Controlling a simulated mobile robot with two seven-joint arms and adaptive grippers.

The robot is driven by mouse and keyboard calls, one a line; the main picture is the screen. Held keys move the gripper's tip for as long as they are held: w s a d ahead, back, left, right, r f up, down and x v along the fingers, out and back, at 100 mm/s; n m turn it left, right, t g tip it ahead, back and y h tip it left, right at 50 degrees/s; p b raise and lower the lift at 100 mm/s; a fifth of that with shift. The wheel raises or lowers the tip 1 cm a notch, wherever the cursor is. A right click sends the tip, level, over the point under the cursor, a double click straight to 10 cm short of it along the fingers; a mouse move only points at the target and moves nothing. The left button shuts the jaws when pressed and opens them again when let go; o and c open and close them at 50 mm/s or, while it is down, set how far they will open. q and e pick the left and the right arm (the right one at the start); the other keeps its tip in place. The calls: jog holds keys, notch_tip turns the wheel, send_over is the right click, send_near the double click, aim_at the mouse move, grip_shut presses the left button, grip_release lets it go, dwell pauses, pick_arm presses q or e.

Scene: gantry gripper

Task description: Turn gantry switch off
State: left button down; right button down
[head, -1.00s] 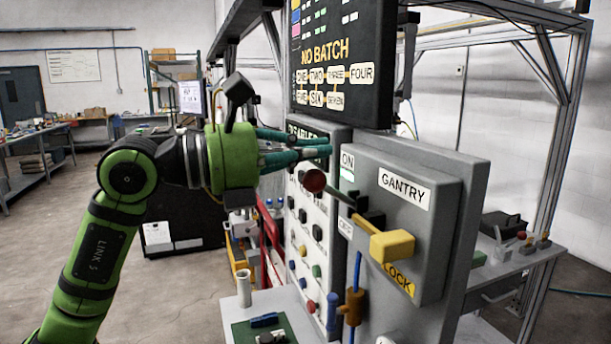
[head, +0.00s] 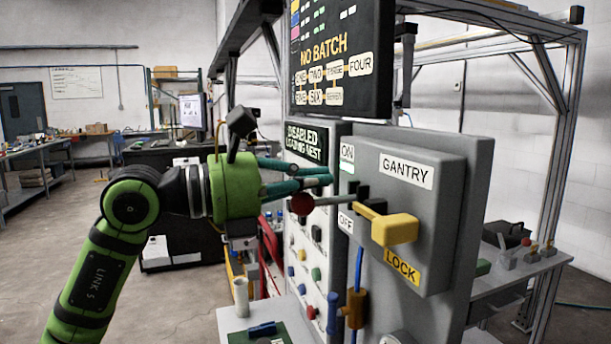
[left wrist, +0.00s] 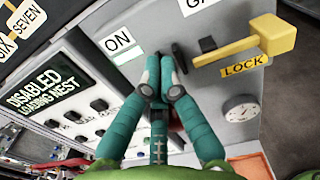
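The gantry switch is a rod with a dark red knob (head: 303,204) on the grey GANTRY box (head: 440,210). The rod points left, with its knob end slightly lower, between the ON label (head: 347,154) and the OFF label (head: 345,221). My left gripper (head: 326,176) has its teal fingers drawn together at the tips just above the rod. I cannot tell whether they touch it. In the left wrist view, the fingers (left wrist: 163,68) lie beside the ON label (left wrist: 119,41) and hide most of the lever. My right gripper is not in view.
A yellow lock handle (head: 394,229) juts out just right of the switch, above the LOCK label (head: 402,268). A button panel (head: 308,225) stands left of the box. A dark NO BATCH screen (head: 340,55) hangs above. A gauge (left wrist: 241,108) shows in the left wrist view.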

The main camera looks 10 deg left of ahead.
pick_arm(q)
jog(key=shift+f, duration=0.5)
jog(key=shift+s+a+r, duration=0.15)
jog(key=shift+a+r, duration=0.05)
jog(key=shift+r, duration=0.05)
jog(key=shift+s+a+r, duration=0.55)
jog(key=shift+a, duration=0.2)
jog(key=b+v, duration=0.3)
jog(key=v, duration=0.4)
